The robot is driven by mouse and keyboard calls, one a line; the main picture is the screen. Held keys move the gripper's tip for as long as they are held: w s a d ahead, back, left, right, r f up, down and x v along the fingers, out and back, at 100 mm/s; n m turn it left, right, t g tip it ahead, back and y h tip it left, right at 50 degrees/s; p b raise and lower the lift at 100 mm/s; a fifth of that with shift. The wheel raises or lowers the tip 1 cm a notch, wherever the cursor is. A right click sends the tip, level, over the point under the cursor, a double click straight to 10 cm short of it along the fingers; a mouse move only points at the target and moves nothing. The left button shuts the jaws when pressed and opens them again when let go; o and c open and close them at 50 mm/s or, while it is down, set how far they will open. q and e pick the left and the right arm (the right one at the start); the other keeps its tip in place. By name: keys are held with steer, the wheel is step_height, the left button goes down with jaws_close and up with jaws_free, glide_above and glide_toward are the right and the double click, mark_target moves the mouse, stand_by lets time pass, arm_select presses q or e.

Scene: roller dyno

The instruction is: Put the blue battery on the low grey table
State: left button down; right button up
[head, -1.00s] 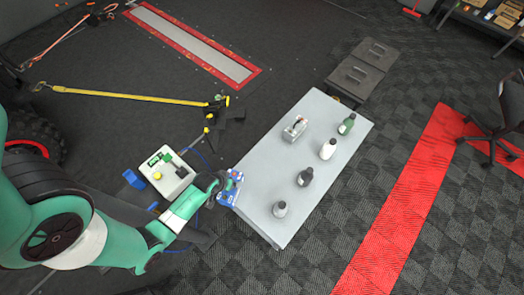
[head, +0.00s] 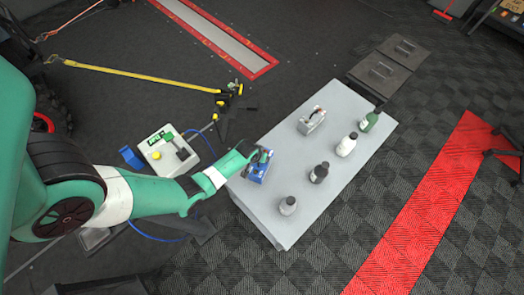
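The blue battery (head: 257,174) is at the left edge of the low grey table (head: 320,166) in the head view, over its top near the left corner. My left gripper (head: 259,160) is at the battery's top and appears shut on its handle. I cannot tell whether the battery's underside touches the table. My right gripper does not show.
Several bottles, among them a green one (head: 370,120) and a white one (head: 347,145), stand along the table's right side. A grey metal can (head: 311,120) stands near its far end.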

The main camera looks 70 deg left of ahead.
mark_target(256, 166)
arm_select(q)
steer(key=shift+f, duration=0.95)
steer(key=shift+s+r, duration=0.1)
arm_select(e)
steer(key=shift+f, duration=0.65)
arm_select(q)
jaws_free()
steer(key=p+v, duration=1)
steer(key=v, duration=0.1)
steer(key=shift+a+r, duration=0.1)
steer(key=shift+s+r+p, duration=0.15)
steer(key=shift+r+p, duration=0.25)
steer(key=shift+p, duration=0.25)
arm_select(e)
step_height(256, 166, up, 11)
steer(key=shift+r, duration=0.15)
